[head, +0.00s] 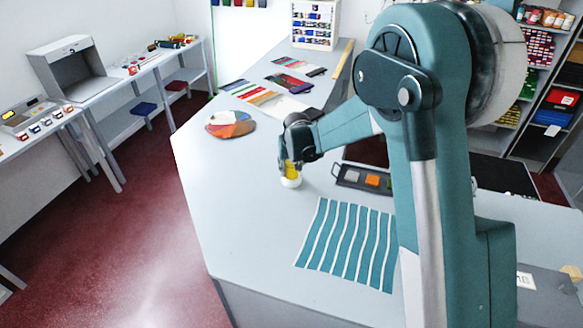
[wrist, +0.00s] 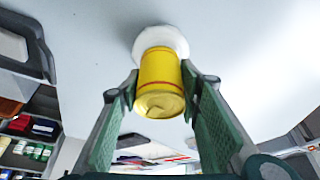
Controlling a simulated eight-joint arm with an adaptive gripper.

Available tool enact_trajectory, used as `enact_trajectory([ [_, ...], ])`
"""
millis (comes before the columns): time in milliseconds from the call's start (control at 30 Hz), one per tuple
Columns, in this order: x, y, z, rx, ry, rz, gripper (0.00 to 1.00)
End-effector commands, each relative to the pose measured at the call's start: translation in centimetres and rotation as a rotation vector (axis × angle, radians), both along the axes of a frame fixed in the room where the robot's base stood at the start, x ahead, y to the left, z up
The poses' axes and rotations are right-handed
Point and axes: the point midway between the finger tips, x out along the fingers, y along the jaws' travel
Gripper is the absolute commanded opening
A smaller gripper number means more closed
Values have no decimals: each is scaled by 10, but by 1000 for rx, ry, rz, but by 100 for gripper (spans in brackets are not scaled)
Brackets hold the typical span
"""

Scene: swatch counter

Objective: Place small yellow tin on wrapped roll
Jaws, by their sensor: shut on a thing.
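The small yellow tin (head: 292,168) is upright between the fingers of my gripper (head: 292,164), over the counter. In the wrist view the tin (wrist: 160,75) shows its round end towards the camera, with a finger of my gripper (wrist: 161,84) on each side. A white rounded thing (head: 291,182), which looks like the wrapped roll, is directly below the tin on the counter. The white roll (wrist: 161,38) also shows past the tin's far end in the wrist view. The tin hides part of it, and I cannot tell whether they touch.
A dark tray (head: 345,182) with coloured pieces lies to the right of the tin. A teal striped swatch (head: 330,258) lies in front. A colour fan (head: 222,131) and swatch strips (head: 262,98) lie behind to the left. The counter left of the roll is clear.

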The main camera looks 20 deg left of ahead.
Motion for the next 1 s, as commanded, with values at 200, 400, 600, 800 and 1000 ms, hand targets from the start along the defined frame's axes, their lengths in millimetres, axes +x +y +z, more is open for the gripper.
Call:
enact_trajectory([
  [200,0,0,0,0,0,0,18],
  [400,0,0,-3,0,0,0,42],
  [600,0,0,-3,0,0,0,49],
  [800,0,0,-2,0,0,0,49],
  [1000,-1,0,2,0,0,0,49],
])
